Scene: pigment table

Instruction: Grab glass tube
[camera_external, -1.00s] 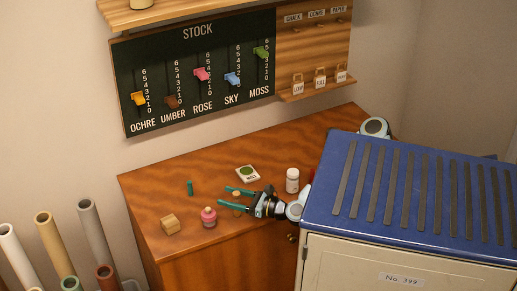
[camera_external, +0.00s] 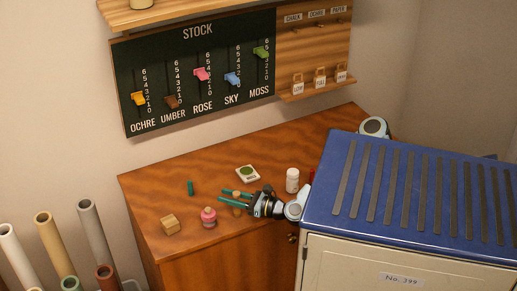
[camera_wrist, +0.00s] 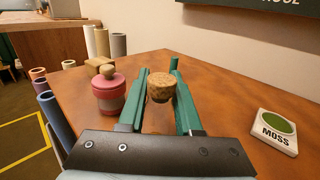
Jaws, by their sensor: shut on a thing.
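The glass tube (camera_wrist: 157,118) shows in the wrist view as a faint clear body under a round speckled cork (camera_wrist: 161,88). It stands upright between the two teal fingers of my gripper (camera_wrist: 160,97), which are shut on it. In the external view, my gripper (camera_external: 237,198) reaches left over the wooden cabinet top, with the small brown cork (camera_external: 237,194) between its fingers. The clear glass is hard to make out in both views.
A pink jar (camera_external: 209,217) and a wooden block (camera_external: 170,225) stand to the left. A small green cylinder (camera_external: 190,188) stands beyond the fingers. A blue-topped cabinet (camera_external: 420,195) is close on the right.

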